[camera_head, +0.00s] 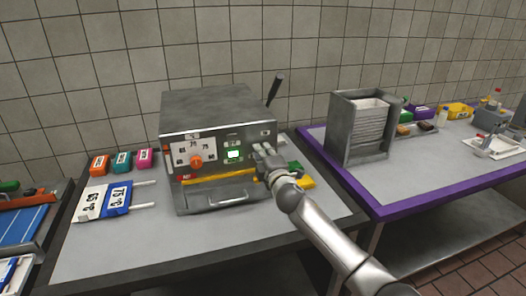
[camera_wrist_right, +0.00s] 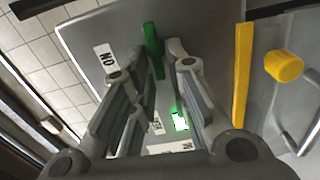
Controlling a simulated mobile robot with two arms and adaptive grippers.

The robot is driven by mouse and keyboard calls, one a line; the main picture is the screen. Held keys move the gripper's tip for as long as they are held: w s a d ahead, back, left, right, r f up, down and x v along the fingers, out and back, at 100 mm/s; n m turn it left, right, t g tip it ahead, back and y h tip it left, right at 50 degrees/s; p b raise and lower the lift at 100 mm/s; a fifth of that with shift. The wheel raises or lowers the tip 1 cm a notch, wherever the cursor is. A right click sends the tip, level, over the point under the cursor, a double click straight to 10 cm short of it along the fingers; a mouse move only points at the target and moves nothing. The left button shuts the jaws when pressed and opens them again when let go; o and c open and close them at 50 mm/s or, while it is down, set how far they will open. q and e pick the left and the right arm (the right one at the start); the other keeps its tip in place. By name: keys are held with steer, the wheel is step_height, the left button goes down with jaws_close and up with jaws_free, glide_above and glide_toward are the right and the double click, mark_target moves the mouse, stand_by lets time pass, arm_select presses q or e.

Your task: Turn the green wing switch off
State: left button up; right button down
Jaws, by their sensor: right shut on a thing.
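The green wing switch (camera_wrist_right: 152,48) is a narrow upright bar on the machine's grey front panel in the right wrist view. A white label (camera_wrist_right: 107,58) reading ON, upside down, is to its left. My right gripper (camera_wrist_right: 153,66) reaches to the panel with its fingers on either side of the switch, shut on it. In the head view my right gripper (camera_head: 262,152) is at the right part of the machine's front (camera_head: 220,138) and hides the switch. My left gripper is in neither view.
A lit green display (camera_head: 233,155) and an orange knob (camera_head: 196,161) are left of my gripper. A yellow bar (camera_wrist_right: 242,75) and yellow knob (camera_wrist_right: 284,66) are close by. A black lever (camera_head: 274,90) rises at the machine's right. Colored boxes (camera_head: 122,161) stand left.

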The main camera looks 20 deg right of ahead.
steer(key=shift+f+n, duration=0.15)
steer(key=shift+n, duration=0.25)
steer(key=c, duration=1.6)
jaws_free()
steer(key=s, duration=1.2)
steer(key=shift+d, duration=0.15)
